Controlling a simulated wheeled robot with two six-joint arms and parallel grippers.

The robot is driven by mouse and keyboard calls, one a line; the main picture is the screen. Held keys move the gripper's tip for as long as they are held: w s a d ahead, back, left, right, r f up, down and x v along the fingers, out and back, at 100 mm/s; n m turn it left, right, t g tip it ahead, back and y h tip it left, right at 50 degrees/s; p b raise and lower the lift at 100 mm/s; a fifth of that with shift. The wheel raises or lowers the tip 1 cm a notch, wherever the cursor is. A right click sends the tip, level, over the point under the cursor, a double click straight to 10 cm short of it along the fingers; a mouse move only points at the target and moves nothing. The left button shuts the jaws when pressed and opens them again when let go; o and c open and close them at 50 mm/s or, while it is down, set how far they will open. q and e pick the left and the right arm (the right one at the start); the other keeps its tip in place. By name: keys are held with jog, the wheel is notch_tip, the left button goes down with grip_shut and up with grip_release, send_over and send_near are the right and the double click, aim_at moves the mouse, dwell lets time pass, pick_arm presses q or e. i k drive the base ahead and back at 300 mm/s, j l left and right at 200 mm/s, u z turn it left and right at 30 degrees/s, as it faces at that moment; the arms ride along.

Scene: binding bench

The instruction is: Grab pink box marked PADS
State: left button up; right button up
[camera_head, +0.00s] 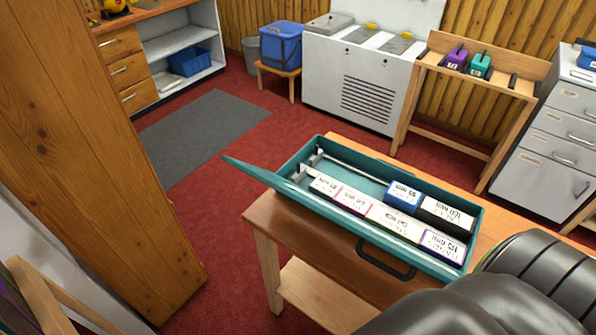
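A pink-edged box (353,200) with a white label lies in an open teal case (283,191) on the wooden table. The print on its label is too small to read surely. It sits in the front row, between a white-labelled box (325,185) on its left and a pale yellow-green box (395,223) on its right. Neither gripper shows in the head view.
A purple box (440,245), a blue box (403,194) and a black box (447,214) share the case. A tall wooden panel (85,150) stands left.

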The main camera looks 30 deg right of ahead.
aim_at(346, 200)
jog(key=k+l+z, duration=0.1)
jog(key=z, duration=0.3)
jog(key=l+z, duration=0.2)
jog(key=z, duration=0.25)
jog(key=k+l+z, duration=0.1)
jog(key=z, duration=0.3)
jog(key=l, duration=0.1)
